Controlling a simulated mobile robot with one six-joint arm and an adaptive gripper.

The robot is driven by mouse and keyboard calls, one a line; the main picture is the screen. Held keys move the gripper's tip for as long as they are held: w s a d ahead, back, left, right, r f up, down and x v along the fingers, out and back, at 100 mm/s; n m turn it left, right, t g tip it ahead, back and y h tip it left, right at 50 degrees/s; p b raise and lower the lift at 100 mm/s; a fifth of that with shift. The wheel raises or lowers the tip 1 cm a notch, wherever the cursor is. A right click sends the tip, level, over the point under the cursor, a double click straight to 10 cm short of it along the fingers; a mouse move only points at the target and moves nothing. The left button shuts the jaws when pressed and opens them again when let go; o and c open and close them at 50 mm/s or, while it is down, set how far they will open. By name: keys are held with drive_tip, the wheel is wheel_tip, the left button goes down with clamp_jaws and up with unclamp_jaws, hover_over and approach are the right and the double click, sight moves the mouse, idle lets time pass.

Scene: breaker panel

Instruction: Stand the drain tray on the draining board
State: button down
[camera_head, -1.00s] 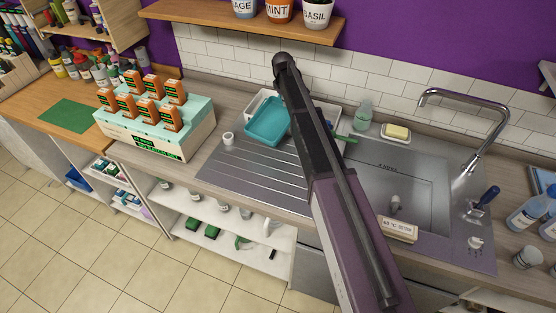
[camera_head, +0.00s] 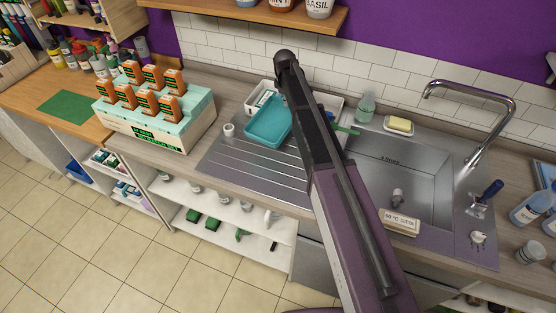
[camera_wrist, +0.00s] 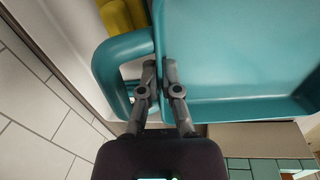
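The drain tray (camera_head: 267,121) is a shallow teal tray with a looped handle. In the head view it is over the back of the ribbed steel draining board (camera_head: 232,158), by a white tub (camera_head: 258,97). I cannot tell if it touches the board. In the wrist view the tray (camera_wrist: 240,50) fills the upper right. My gripper (camera_wrist: 159,82) is shut on its rim, one finger in the handle opening and the other on the tray side. In the head view my arm hides the gripper and the tray's right side.
A small white cup (camera_head: 229,129) stands left of the tray. A box of orange packets (camera_head: 160,120) is further left. The sink (camera_head: 400,180) and tap (camera_head: 470,95) are to the right. A tiled wall (camera_head: 225,50) and shelf are behind. The board's front is clear.

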sight(289, 131)
drive_tip(key=shift+n+g+y, duration=0.4)
drive_tip(key=shift+n+g, duration=0.4)
drive_tip(key=shift+n, duration=0.1)
drive_tip(key=s+f+b, duration=0.1)
drive_tip(key=s, duration=0.7)
drive_tip(key=s+d+f+b, duration=0.1)
drive_tip(key=s, duration=0.8)
drive_tip(key=s+f+b, duration=0.1)
drive_tip(key=s+f, duration=0.1)
drive_tip(key=s, duration=0.7)
drive_tip(key=shift+d, duration=0.2)
drive_tip(key=shift+w, duration=0.1)
drive_tip(key=w, duration=0.5)
drive_tip(key=w+f+b, duration=0.1)
drive_tip(key=w, duration=0.3)
drive_tip(key=w+b, duration=0.1)
drive_tip(key=w, duration=0.4)
drive_tip(key=shift+w+a+f, duration=0.15)
drive_tip(key=shift+w+a, duration=0.15)
drive_tip(key=shift+w, duration=0.1)
drive_tip(key=shift+w, duration=0.3)
drive_tip(key=shift+w+f+b, duration=0.15)
drive_tip(key=shift+f+b, duration=0.35)
drive_tip(key=shift+w+f+b, duration=0.15)
drive_tip(key=shift+f+b, duration=0.3)
drive_tip(key=shift+f, duration=0.05)
drive_tip(key=shift+f+b, duration=0.85)
drive_tip(key=shift+f, duration=0.15)
